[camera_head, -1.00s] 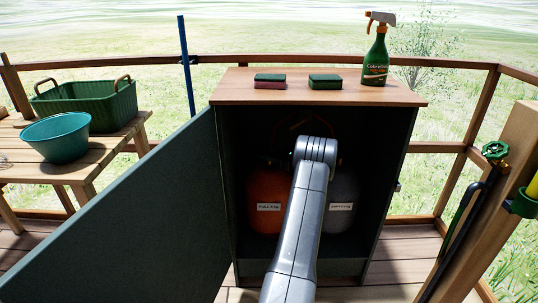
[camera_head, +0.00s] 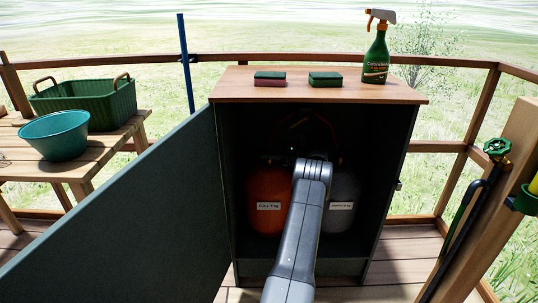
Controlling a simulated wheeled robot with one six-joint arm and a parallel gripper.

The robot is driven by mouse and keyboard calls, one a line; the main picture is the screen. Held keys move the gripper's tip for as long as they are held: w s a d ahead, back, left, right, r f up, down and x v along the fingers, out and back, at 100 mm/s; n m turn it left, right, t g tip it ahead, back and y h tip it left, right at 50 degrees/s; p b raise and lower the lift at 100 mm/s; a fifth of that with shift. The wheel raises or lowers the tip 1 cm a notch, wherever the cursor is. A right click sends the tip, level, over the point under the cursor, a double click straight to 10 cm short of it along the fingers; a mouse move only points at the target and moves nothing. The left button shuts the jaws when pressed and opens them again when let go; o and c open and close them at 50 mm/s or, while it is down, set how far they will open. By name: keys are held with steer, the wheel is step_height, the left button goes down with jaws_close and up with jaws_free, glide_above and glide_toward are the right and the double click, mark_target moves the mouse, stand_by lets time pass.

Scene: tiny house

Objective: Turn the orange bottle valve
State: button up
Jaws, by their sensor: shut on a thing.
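The orange gas bottle (camera_head: 267,190) stands on the left inside the open dark cabinet, with a white label on its front. Its valve (camera_head: 270,160) is at the top, in deep shadow, and its shape is hard to make out. My arm reaches into the cabinet from below. My gripper (camera_head: 284,159) is a dark shape left of the arm's wrist, at the top of the orange bottle, shut on the valve. Its fingertips are lost in the shadow. A grey bottle (camera_head: 343,196) stands to the right, partly covered by my arm.
The cabinet door (camera_head: 130,215) stands open to the left. Two sponges (camera_head: 270,79) and a spray bottle (camera_head: 376,55) are on the cabinet top (camera_head: 235,88).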

steer(key=o, duration=1)
steer(key=shift+r+t, duration=0.1)
steer(key=shift+t, duration=0.3)
